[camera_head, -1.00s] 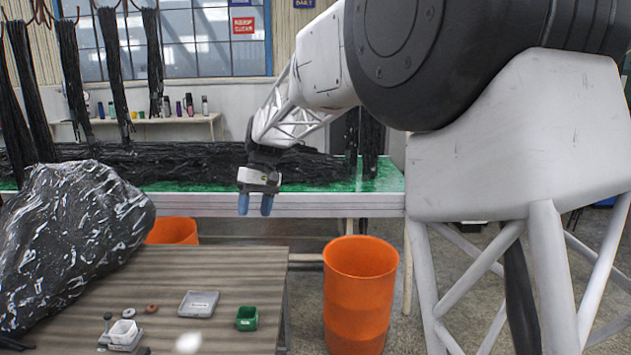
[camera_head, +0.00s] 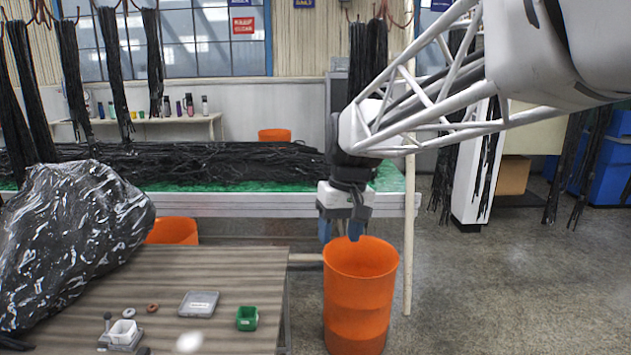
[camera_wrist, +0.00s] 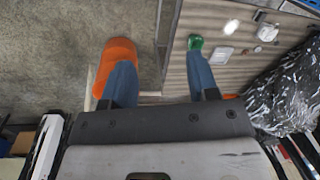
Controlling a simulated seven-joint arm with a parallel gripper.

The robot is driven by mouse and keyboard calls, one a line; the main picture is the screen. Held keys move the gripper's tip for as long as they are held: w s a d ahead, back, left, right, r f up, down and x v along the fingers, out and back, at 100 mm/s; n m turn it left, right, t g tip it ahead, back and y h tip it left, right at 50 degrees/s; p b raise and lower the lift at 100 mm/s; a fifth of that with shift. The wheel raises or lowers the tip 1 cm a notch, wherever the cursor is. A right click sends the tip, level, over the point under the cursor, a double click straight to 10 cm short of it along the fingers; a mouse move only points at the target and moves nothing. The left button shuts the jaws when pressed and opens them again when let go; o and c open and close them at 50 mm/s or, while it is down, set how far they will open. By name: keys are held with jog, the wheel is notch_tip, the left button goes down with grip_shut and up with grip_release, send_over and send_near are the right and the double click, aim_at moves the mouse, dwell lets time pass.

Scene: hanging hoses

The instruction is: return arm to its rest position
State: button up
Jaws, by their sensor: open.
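My gripper (camera_head: 340,231) hangs with its blue fingers pointing down, just above and at the left rim of the orange bin (camera_head: 358,300) in the head view. The fingers are apart with nothing between them. In the wrist view my gripper (camera_wrist: 162,85) also shows two spread blue fingers. The orange bin (camera_wrist: 117,58) lies behind the left finger there, partly hidden by it. My arm reaches in from the upper right of the head view.
A wooden table (camera_head: 235,275) holds a green box (camera_head: 247,318), a grey tray (camera_head: 199,304) and small parts. A black wrapped bundle (camera_head: 70,235) is at left. Black hoses (camera_head: 190,163) lie on the green bench. Open floor (camera_head: 500,290) is at right.

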jog(key=s+d+f+m+t, duration=0.1)
jog(key=s+d+f, duration=0.2)
jog(key=s, duration=0.5)
jog(key=s+d+f+m+t+h, duration=0.1)
jog(key=s+d+f, duration=0.2)
jog(key=s+d, duration=0.3)
jog(key=s+d+f+m+t, duration=0.1)
jog(key=s+d, duration=0.3)
jog(key=s, duration=0.6)
jog(key=shift+s+d+f+m+h, duration=0.3)
jog(key=shift+d+f+m+h, duration=0.1)
jog(key=shift+f, duration=0.5)
